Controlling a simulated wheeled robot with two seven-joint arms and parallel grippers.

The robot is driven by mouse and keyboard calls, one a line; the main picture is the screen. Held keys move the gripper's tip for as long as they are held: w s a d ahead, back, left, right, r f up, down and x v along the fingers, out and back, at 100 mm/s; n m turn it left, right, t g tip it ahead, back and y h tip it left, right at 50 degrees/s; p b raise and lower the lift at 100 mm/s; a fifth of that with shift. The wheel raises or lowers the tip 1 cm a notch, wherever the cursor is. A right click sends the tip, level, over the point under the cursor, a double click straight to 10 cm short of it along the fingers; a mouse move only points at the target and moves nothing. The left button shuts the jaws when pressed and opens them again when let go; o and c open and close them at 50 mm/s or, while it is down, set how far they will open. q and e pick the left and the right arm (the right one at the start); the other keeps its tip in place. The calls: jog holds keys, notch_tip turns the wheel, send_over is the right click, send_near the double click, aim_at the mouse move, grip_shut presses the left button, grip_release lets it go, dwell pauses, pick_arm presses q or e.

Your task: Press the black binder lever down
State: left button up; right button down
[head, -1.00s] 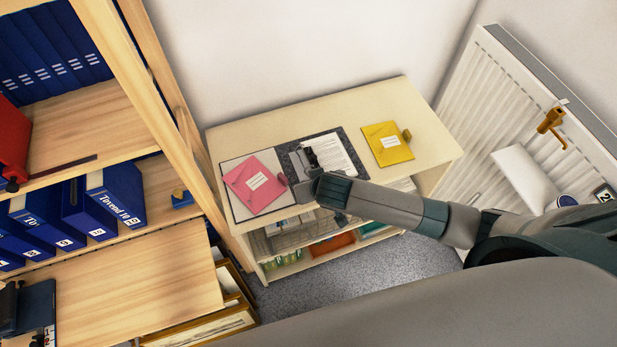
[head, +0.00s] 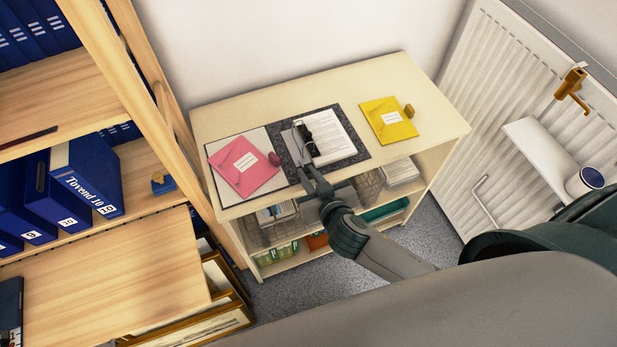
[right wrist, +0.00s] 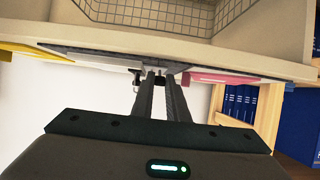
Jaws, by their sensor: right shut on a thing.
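The open binder lies on the low cabinet's top, with white pages (head: 330,138) on a dark speckled mat (head: 357,150). Its black lever mechanism (head: 308,138) stands along the left edge of the pages. My right gripper (head: 304,170) reaches in from the front, just below the mechanism, with its fingers close together. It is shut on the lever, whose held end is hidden. In the right wrist view, the two fingers (right wrist: 163,78) run nearly parallel toward the cabinet edge, and a small dark part of the mechanism (right wrist: 137,75) shows beside the tips. My left gripper is out of view.
A pink folder (head: 243,168) lies left of the binder and a yellow folder (head: 388,121) lies right. A wooden shelf with blue binders (head: 82,178) stands at the left. A radiator (head: 500,110) with a white shelf (head: 540,155) is at the right. The cabinet top's right end is clear.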

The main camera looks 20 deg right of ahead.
dwell(0.5)
jog(key=c, duration=1.7)
grip_release()
jog(key=shift+a, duration=0.1)
jog(key=shift+s, duration=0.1)
jog(key=shift+s+r, duration=0.15)
jog(key=shift+s, duration=0.35)
jog(key=shift+b+v, duration=1.3)
jog(key=shift+v, duration=6.8)
